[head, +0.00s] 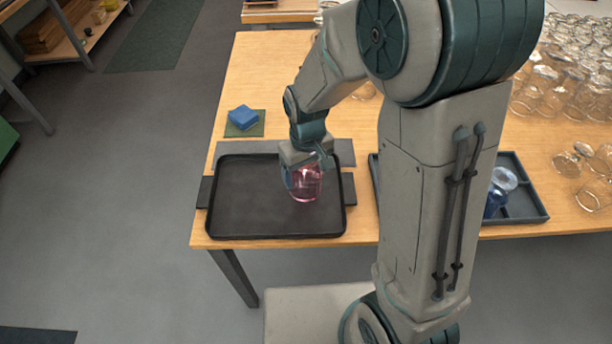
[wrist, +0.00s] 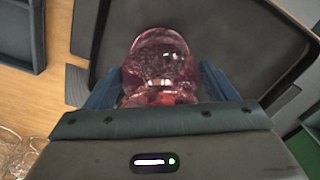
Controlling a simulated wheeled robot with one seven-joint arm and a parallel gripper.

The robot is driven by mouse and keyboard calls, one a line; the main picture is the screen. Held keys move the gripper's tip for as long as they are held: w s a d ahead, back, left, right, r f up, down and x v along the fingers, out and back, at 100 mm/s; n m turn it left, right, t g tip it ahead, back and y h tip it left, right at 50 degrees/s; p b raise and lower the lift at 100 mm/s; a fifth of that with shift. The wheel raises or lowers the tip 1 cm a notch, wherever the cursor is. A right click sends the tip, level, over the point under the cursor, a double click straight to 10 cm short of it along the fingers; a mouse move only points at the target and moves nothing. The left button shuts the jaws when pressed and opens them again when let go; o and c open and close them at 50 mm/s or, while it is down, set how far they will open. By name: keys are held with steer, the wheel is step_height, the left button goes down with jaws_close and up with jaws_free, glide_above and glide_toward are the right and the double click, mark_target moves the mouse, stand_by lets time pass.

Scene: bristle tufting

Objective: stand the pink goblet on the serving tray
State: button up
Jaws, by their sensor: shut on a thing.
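The pink goblet (head: 306,183) is clear pink glass and is over the right part of the black serving tray (head: 245,205) in the head view. My gripper (head: 307,168) is shut on the goblet from above. In the wrist view the goblet (wrist: 163,65) sits between the two blue fingers of my gripper (wrist: 160,85), with the dark tray (wrist: 228,38) behind it. I cannot tell whether its base touches the tray, as the lower end blends with the dark surface.
A blue sponge (head: 243,117) lies on a green cloth behind the tray. A second dark tray (head: 520,205) with a blue glass (head: 499,188) is at the right, partly hidden by my arm. Many clear glasses (head: 560,85) stand at the back right. The tray's left part is clear.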

mark_target(307, 179)
steer(key=shift+f, duration=1.4)
steer(key=shift+f, duration=0.25)
steer(key=o, duration=1.2)
steer(key=shift+c, duration=0.2)
step_height(307, 179, up, 13)
steer(key=shift+d+f, duration=0.1)
steer(key=shift+f, duration=0.1)
steer(key=s+d+r+m+t, duration=0.3)
steer(key=s+d+r+m, duration=0.2)
steer(key=s+d, duration=0.6)
steer(key=shift+s+d+r, duration=0.3)
steer(key=shift+s+r, duration=0.1)
steer(key=shift+s, duration=0.15)
